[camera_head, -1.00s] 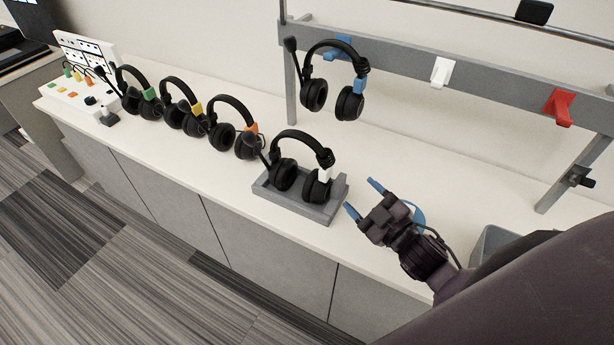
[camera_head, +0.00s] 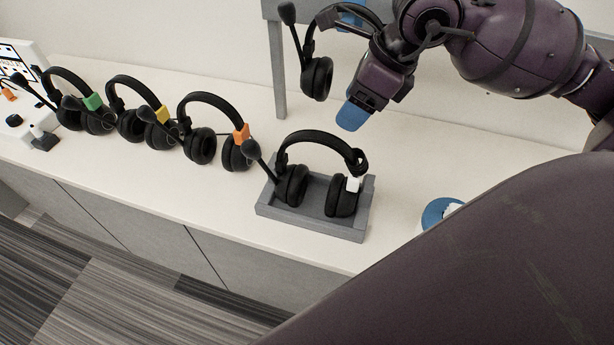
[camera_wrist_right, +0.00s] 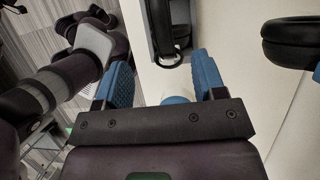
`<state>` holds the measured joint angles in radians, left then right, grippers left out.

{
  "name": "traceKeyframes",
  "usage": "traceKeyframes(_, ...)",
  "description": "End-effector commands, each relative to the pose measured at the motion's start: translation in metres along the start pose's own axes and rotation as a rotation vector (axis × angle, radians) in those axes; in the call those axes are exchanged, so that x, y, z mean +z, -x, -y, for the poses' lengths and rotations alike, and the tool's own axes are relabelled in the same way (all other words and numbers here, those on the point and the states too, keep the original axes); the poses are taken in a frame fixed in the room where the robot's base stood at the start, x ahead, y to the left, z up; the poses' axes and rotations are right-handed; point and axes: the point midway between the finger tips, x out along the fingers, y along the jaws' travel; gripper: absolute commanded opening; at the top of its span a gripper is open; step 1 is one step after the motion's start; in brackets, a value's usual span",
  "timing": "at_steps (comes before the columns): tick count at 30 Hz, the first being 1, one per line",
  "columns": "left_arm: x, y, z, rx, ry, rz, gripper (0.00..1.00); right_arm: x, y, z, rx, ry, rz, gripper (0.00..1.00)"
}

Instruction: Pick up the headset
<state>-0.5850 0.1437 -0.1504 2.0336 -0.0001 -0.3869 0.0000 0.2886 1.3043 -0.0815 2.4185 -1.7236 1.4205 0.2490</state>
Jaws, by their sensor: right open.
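A black headset with a white tag (camera_head: 343,196) stands upright in a grey tray (camera_head: 318,227) on the counter. Another black headset (camera_head: 317,77) hangs from a blue hook on the rack, partly hidden by my right arm. My right gripper (camera_head: 355,113) is above and behind the tray headset, pointing down, just in front of the hanging one. In the right wrist view its two blue fingers (camera_wrist_right: 163,78) are apart with nothing between them. Part of the tray headset (camera_wrist_right: 166,55) shows beyond them. My left gripper does not show in the head view.
Headsets with green (camera_head: 92,101), yellow (camera_head: 162,114) and orange (camera_head: 241,133) tags stand in a row on the counter, left of the tray. A blue round object (camera_head: 437,212) lies to the right of the tray.

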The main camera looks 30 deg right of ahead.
Motion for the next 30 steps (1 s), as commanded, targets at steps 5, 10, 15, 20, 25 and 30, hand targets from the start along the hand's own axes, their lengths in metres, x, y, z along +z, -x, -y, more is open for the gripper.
traceKeyframes(5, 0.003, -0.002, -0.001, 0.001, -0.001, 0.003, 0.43, -0.002, -0.01, 0.007, -0.048, 0.013, -0.022, 0.64)
traceKeyframes(10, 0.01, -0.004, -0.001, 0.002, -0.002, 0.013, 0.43, -0.003, -0.035, 0.007, -0.044, 0.013, -0.021, 0.64)
traceKeyframes(15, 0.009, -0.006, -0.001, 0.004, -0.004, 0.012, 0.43, -0.003, -0.051, 0.008, -0.046, 0.013, -0.02, 0.64)
traceKeyframes(20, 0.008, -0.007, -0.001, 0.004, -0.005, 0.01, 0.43, -0.003, -0.059, 0.006, -0.044, 0.013, -0.02, 0.64)
traceKeyframes(25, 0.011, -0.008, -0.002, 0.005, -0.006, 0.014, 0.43, -0.006, -0.082, 0.001, -0.041, 0.012, -0.02, 0.64)
traceKeyframes(30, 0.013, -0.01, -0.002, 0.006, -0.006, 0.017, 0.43, -0.006, -0.101, 0.002, -0.044, 0.012, -0.019, 0.64)
